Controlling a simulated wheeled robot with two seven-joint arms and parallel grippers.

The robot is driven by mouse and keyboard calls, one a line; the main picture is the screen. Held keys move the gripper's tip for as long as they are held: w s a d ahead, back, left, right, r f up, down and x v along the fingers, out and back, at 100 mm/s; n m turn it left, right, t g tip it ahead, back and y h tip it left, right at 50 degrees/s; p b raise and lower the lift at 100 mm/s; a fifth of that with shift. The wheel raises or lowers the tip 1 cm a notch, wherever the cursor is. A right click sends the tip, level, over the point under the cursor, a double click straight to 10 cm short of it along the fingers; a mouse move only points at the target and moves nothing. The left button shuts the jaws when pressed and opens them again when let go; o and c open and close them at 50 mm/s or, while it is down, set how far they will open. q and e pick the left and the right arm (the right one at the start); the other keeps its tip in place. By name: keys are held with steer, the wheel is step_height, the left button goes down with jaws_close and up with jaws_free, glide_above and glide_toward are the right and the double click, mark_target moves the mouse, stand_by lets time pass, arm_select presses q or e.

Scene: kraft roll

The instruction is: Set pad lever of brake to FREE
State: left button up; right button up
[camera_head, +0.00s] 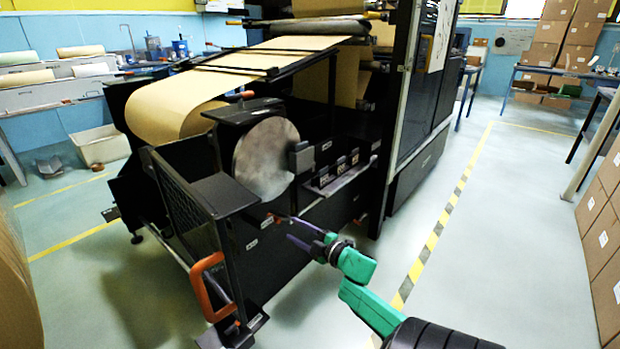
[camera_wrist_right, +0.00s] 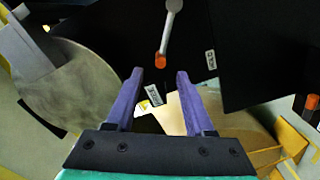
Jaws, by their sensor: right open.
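The brake shows in the head view as a large grey disc (camera_head: 265,158) on a black frame; part of the disc also shows in the wrist view (camera_wrist_right: 75,88). A small grey lever (camera_wrist_right: 171,22) with an orange tip hangs from a black panel in the wrist view. Two small white labels sit near it; I cannot read them. My right gripper (camera_head: 290,228) is open in front of the brake frame. In the wrist view its purple fingers (camera_wrist_right: 160,76) are apart, with the lever's tip between and just beyond them; contact is not visible. My left gripper is out of view.
A guard gate with an orange handle (camera_head: 208,287) stands left of my right gripper. A paper roll (camera_head: 175,108) feeds the machine behind the brake. Cartons (camera_head: 603,235) stand at the right. The floor between them and the machine is clear.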

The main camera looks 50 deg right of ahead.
arm_select(q)
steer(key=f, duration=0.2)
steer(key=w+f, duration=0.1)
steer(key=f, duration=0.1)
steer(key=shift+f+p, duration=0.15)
steer(key=shift+p, duration=0.25)
arm_select(e)
steer(key=s, duration=0.5)
steer(key=shift+s, duration=0.2)
